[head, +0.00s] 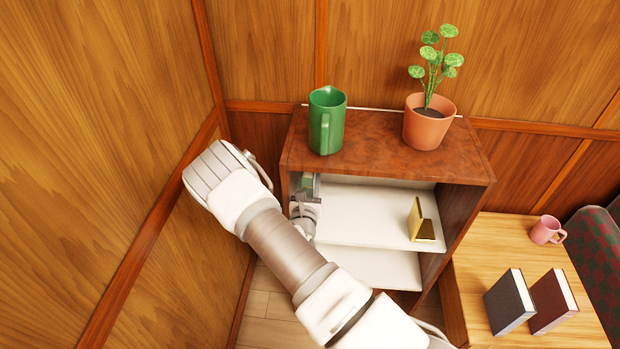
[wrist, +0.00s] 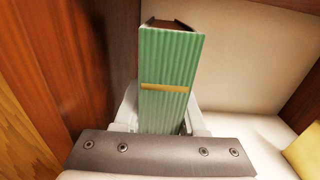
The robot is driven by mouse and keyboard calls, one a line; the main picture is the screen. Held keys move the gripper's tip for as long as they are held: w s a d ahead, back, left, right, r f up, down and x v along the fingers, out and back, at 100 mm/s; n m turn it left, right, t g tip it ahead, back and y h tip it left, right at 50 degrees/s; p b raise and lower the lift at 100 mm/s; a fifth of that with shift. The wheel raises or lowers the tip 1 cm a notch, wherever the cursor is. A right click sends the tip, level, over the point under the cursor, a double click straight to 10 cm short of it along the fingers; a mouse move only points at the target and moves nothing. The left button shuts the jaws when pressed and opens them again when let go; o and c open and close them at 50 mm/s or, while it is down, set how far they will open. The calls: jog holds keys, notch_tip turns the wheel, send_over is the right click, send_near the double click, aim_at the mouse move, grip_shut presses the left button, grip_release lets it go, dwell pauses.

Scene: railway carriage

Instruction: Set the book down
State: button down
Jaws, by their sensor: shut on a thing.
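A green book with a gold band on its ribbed spine (wrist: 168,85) stands upright in the wrist view. My gripper (wrist: 160,125) is shut on it, with a pale finger at each side of the spine. In the head view, my gripper (head: 306,205) reaches into the left end of the cabinet's upper shelf (head: 370,215). Only a small green part of the book (head: 308,182) shows there, beside the cabinet's left wall. Whether the book's bottom touches the shelf is hidden.
A gold bookend (head: 421,222) stands at the right of the shelf; the middle is clear. The table holds a pink mug (head: 545,231), a black book (head: 509,302) and a dark red book (head: 552,300).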

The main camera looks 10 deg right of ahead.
jog(key=shift+f+b, duration=2.1)
jog(key=shift+f, duration=1.3)
jog(key=c, duration=0.6)
grip_release()
jog(key=shift+o, duration=1)
jog(key=shift+f, duration=0.1)
jog(key=p+v, duration=0.1)
jog(key=v, duration=1.6)
jog(key=shift+s, duration=0.15)
grip_shut()
